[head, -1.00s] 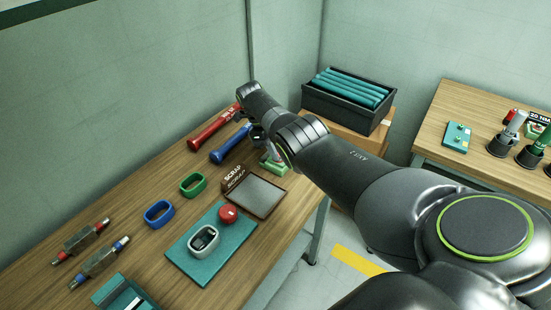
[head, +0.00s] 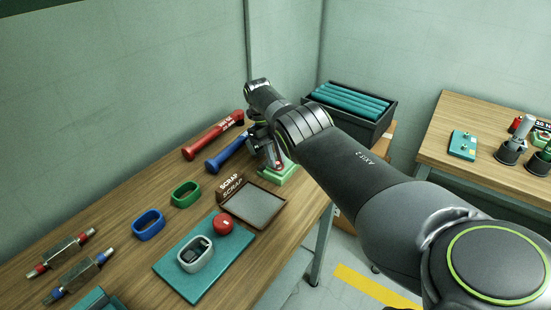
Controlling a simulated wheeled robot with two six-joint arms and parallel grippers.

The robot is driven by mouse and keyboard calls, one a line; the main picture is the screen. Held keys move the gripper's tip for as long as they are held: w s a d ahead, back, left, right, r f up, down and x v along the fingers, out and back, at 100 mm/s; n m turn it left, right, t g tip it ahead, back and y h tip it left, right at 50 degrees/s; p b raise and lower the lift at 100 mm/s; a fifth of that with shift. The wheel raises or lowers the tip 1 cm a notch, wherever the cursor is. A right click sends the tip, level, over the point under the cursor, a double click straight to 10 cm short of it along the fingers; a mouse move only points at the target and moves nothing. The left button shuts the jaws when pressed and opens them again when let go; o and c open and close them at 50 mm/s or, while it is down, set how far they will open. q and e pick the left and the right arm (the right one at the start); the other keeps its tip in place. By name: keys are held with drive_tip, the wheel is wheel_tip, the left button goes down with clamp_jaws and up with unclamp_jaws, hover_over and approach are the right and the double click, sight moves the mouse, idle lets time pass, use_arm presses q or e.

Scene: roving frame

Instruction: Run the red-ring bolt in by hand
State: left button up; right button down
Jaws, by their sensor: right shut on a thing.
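My right gripper (head: 273,161) is at the back of the wooden bench, beyond the scrap tray, pointing down over a small pale green block (head: 287,178). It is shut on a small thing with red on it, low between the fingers. This may be the red-ring bolt, but the wrist and fingers hide most of it. I cannot tell whether its tip touches the block. My left gripper is not in view.
A scrap tray (head: 278,190) lies just in front of the block. Red (head: 208,138) and blue (head: 226,158) handled tools lie left of the gripper. A teal mat (head: 190,289) with a red button (head: 222,224) is nearer. A black bin (head: 375,133) stands behind.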

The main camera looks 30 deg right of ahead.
drive_tip(key=c, duration=1.3)
unclamp_jaws()
wheel_tip(320, 180, up, 10)
drive_tip(key=p, duration=0.6)
drive_tip(key=shift+p, duration=0.35)
drive_tip(key=shift+f, duration=0.1)
